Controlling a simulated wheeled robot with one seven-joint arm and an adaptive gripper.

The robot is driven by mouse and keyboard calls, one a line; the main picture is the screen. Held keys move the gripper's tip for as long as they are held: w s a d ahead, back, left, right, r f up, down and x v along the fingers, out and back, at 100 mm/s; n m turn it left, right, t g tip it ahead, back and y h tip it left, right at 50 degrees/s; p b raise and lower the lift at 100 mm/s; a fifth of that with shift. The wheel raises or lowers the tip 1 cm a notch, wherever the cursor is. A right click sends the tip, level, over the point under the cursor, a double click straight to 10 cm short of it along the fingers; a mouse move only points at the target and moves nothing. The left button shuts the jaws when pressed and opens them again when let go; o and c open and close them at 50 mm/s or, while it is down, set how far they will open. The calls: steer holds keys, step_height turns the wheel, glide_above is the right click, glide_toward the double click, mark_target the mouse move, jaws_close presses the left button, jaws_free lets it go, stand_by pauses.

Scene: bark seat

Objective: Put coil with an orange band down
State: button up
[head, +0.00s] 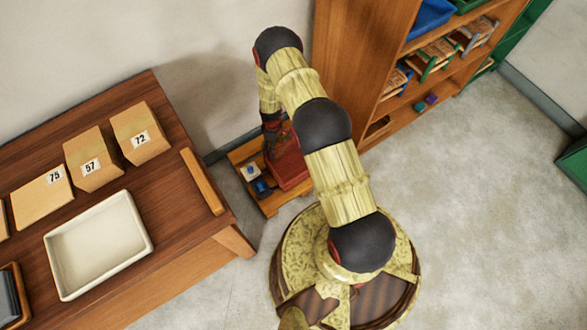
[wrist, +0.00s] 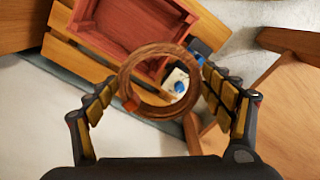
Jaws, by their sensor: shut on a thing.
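The coil (wrist: 155,111) is a brown wood-coloured ring with a small orange band (wrist: 130,105) on its lower left side in the wrist view. My gripper (wrist: 158,82) is shut on it, with one finger against each side of the ring. The coil is over a low slatted wooden stand (wrist: 65,54) that carries a red open tray (wrist: 115,61). I cannot tell how high above them it is. In the head view my arm hides the coil and most of my gripper, next to the red tray (head: 289,170) on the stand (head: 268,206).
A white switch-like piece with a blue knob (wrist: 180,86) and a dark blue piece (head: 262,187) sit beside the tray. A wooden table (head: 165,213) with a white tray (head: 147,240) and numbered boxes (head: 140,133) stands left. A shelf unit (head: 357,65) stands behind right.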

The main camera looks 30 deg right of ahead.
steer(key=s+d+f+n+b, duration=0.1)
steer(key=d+f+n+b, duration=0.15)
steer(key=f, duration=0.65)
steer(key=s+d+f+n+b, duration=0.1)
steer(key=d+f+n, duration=0.15)
steer(key=f, duration=0.65)
steer(key=b, duration=0.2)
glide_above(288, 171)
step_height(288, 171, down, 6)
steer(key=shift+d+f, duration=0.15)
steer(key=shift+f+b, duration=1)
steer(key=shift+f, duration=1.1)
steer(key=shift+r, duration=0.1)
steer(key=o, duration=1.3)
